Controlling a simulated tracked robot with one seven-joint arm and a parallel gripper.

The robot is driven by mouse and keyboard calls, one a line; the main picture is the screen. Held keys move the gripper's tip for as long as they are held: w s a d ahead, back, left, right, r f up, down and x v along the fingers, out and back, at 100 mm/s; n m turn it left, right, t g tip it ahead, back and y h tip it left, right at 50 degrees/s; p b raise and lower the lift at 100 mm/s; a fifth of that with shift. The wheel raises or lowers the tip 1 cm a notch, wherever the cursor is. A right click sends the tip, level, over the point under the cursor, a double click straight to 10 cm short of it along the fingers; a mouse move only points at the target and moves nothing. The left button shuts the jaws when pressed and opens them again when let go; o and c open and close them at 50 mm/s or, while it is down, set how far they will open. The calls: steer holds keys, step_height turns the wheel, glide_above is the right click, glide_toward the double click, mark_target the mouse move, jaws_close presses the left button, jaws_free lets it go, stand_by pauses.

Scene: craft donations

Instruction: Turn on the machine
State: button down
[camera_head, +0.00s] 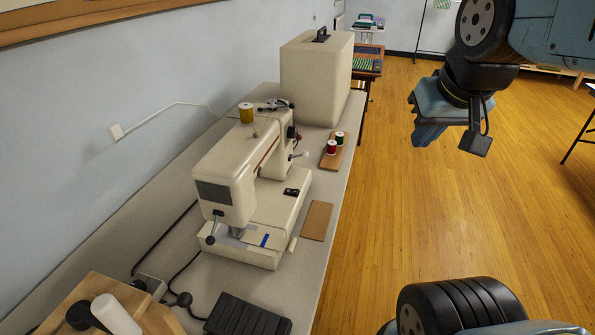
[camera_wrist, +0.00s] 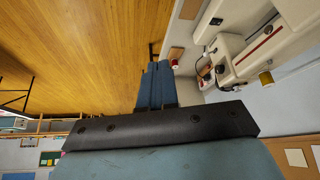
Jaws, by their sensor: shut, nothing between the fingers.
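The machine is a cream sewing machine (camera_head: 240,170) standing on a long grey table along the wall. It also shows upside down at the top right of the wrist view (camera_wrist: 252,52). A small black part (camera_head: 291,192), possibly a switch, sits on its base. Dark knobs and a lever are on its right end. My gripper (camera_head: 428,137) hangs over the wooden floor, right of the table and well apart from the machine. In the wrist view my blue fingers (camera_wrist: 158,72) are together with nothing between them.
A cream case (camera_head: 312,85) stands on the table behind the machine. A black pedal (camera_head: 247,316) is in front.

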steer(key=n+g+y, duration=0.3)
steer(key=n+g, duration=0.2)
steer(key=n, duration=0.9)
glide_above(297, 191)
steer(key=d, duration=0.2)
step_height(297, 191, down, 17)
steer(key=shift+s, duration=0.4)
steer(key=shift+d, duration=0.1)
steer(key=shift+f, duration=0.15)
steer(key=shift+h, duration=0.3)
steer(key=x, duration=1.2)
steer(key=shift+d+f, duration=0.3)
steer(key=shift+f, duration=0.1)
steer(key=shift+d+f, duration=0.1)
steer(key=shift+f, duration=0.4)
